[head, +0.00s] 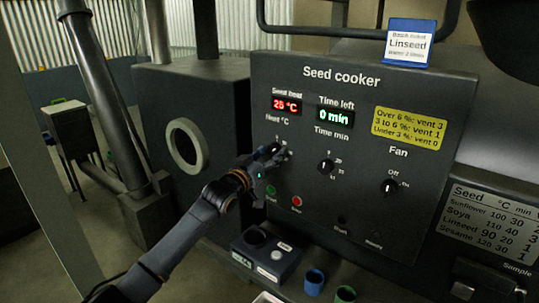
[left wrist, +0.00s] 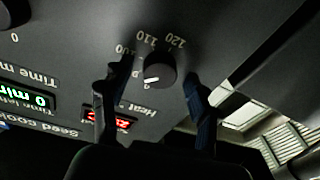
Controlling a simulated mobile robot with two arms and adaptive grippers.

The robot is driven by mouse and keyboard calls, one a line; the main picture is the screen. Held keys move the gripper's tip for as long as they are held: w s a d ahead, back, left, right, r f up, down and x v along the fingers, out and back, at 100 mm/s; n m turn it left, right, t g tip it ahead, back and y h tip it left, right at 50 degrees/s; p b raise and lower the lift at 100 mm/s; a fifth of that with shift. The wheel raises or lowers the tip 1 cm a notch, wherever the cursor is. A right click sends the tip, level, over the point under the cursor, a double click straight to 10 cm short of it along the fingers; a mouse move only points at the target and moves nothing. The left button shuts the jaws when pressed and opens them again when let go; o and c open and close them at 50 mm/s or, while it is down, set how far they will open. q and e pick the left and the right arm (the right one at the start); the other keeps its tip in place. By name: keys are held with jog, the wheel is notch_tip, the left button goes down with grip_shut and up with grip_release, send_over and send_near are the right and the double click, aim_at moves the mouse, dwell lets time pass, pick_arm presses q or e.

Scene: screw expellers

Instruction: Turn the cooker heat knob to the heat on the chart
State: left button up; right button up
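The dark round heat knob (left wrist: 160,69) sits on the cooker panel in the left wrist view, which shows the panel upside down. Its white mark points down in that picture, away from the 100, 110 and 120 labels. My left gripper (head: 276,154) is at the knob and hides most of it in the head view. In the left wrist view its fingers (left wrist: 152,84) are spread, one on each side of the knob, with gaps visible. The chart (head: 490,222) at right reads Linseed 90, 20, 1. A blue-edged Linseed card (head: 409,43) stands on the cooker. My right gripper is not seen.
The seed cooker (head: 280,80) shows a red temperature display (head: 287,105), 0 min, a time knob (head: 326,167) and a fan knob (head: 389,187). Green and red buttons (head: 296,201) sit just below my gripper. A small device (head: 266,256) and cups (head: 314,282) stand below.

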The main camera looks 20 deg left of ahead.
pick_arm(q)
jog(key=v, duration=1.2)
